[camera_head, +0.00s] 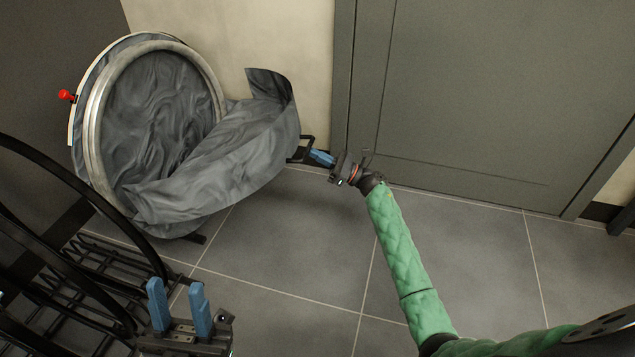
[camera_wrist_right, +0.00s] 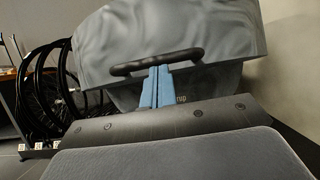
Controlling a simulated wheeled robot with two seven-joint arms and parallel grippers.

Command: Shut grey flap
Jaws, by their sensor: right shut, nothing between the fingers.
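The grey flap (camera_head: 215,170) is a curved, wrinkled panel standing open, swung out to the right from a round drum (camera_head: 92,140) with a pale metal rim. A black handle (camera_head: 302,146) is on the flap's outer side. My right gripper (camera_head: 312,154) is at this handle, its blue fingers shut with nothing between them. In the right wrist view, the fingers (camera_wrist_right: 157,85) reach up to the middle of the handle (camera_wrist_right: 150,63), with the flap (camera_wrist_right: 180,30) behind; whether they touch is unclear. My left gripper (camera_head: 180,302) is open and empty at the lower left.
A red knob (camera_head: 66,95) is on the drum's left edge. A black wire rack with wheel-like hoops (camera_head: 75,270) fills the lower left, beside my left gripper. A grey door (camera_head: 480,90) is behind my right arm. The tiled floor (camera_head: 290,240) is clear in the middle.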

